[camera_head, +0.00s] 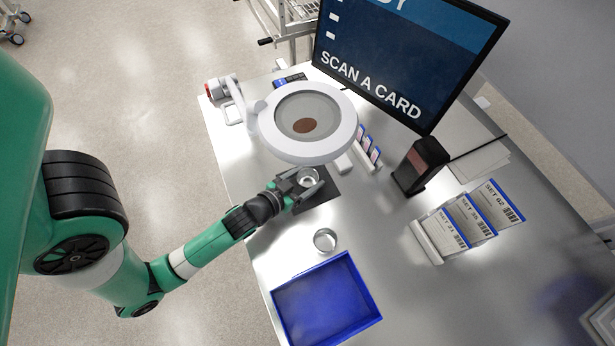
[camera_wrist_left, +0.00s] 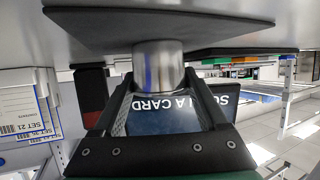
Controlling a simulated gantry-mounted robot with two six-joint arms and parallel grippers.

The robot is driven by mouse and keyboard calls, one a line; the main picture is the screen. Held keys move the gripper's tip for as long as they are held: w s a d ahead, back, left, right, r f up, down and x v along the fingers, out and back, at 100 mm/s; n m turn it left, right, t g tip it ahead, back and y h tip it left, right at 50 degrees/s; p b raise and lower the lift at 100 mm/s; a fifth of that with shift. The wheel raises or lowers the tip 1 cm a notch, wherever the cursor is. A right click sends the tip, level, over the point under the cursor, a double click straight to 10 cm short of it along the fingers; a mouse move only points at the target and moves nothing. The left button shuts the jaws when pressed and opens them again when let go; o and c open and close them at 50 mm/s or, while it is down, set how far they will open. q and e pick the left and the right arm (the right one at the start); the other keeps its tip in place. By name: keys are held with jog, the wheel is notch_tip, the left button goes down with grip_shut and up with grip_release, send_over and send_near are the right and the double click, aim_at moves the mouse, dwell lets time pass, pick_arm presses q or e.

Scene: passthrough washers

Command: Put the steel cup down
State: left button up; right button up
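The steel cup (camera_head: 308,178) is at the dark mat (camera_head: 322,196), under the near edge of the round magnifier lamp. In the left wrist view, which is upside down, the steel cup (camera_wrist_left: 158,66) meets or nearly meets the dark mat (camera_wrist_left: 230,22); I cannot tell whether a small gap is left. My left gripper (camera_head: 306,184) has a finger on each side of the cup. In the left wrist view its fingertips (camera_wrist_left: 159,80) appear to press against the cup's sides. My right gripper is out of view.
A second round metal or glass cup (camera_head: 325,240) stands between the mat and a blue tray (camera_head: 372,318). The magnifier lamp (camera_head: 340,145) overhangs the mat. A dark reader (camera_head: 420,165), card holder (camera_head: 428,240) and monitor (camera_head: 400,60) stand to the right and back.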

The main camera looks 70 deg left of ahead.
pick_arm(q)
jog(key=o, duration=0.3)
jog(key=shift+r, duration=0.25)
jog(key=v, duration=0.3)
jog(key=b+v, duration=0.1)
jog(key=v, duration=0.5)
jog(key=shift+s+d+f, duration=0.2)
jog(key=shift+s+d, duration=0.1)
jog(key=shift+d, duration=0.05)
jog(key=shift+s+d+b, duration=0.2)
jog(key=shift+s+b, duration=0.05)
jog(key=shift+b, duration=0.15)
jog(key=shift+s+d+r, duration=0.1)
jog(key=shift+s+r, duration=0.2)
jog(key=shift+s, duration=0.1)
jog(key=shift+s+r+b, duration=0.3)
jog(key=shift+r+b, duration=0.05)
jog(key=shift+r, duration=0.1)
